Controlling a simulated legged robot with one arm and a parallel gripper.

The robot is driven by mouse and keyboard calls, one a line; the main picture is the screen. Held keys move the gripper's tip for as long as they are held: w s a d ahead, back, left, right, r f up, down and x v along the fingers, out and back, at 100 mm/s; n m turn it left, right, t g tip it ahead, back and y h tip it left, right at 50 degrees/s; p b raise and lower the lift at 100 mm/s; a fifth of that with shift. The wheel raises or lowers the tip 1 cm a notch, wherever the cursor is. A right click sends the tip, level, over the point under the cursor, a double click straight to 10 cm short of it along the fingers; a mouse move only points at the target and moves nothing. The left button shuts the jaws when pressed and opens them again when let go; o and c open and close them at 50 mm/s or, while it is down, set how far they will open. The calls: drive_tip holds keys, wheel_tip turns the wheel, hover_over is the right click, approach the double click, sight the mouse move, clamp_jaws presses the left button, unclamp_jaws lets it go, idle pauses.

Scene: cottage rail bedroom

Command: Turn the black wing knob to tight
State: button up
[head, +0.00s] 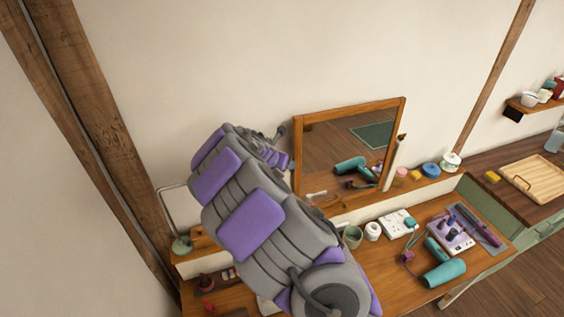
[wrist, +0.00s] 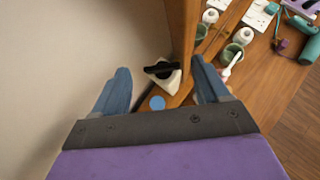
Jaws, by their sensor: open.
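The black wing knob (wrist: 160,70) shows in the wrist view, on a small whitish block (wrist: 170,82) beside the wooden post (wrist: 183,40), which looks like the edge of the mirror frame. Its wing lies roughly crosswise in the picture. My gripper (wrist: 160,67) is open, with one blue finger on each side of the knob in the picture. I see no finger touching the knob, and cannot tell how far off it is in depth. In the head view my arm reaches to the left side of the mirror (head: 350,103) and I cannot make out the knob.
The wall is close on the left in the wrist view. A blue disc (wrist: 157,103) lies just below the knob. A green cup (wrist: 231,54) stands right of the post. The dressing table (head: 405,281) holds a teal hair dryer (head: 444,273) and several small items.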

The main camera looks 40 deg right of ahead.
drive_tip(key=shift+x, duration=0.95)
drive_tip(key=shift+c, duration=0.2)
drive_tip(key=shift+s+r, duration=0.1)
drive_tip(key=c, duration=0.8)
drive_tip(key=o, duration=0.6)
drive_tip(key=shift+c, duration=0.2)
drive_tip(key=shift+o, duration=1.4)
drive_tip(key=shift+a, duration=0.15)
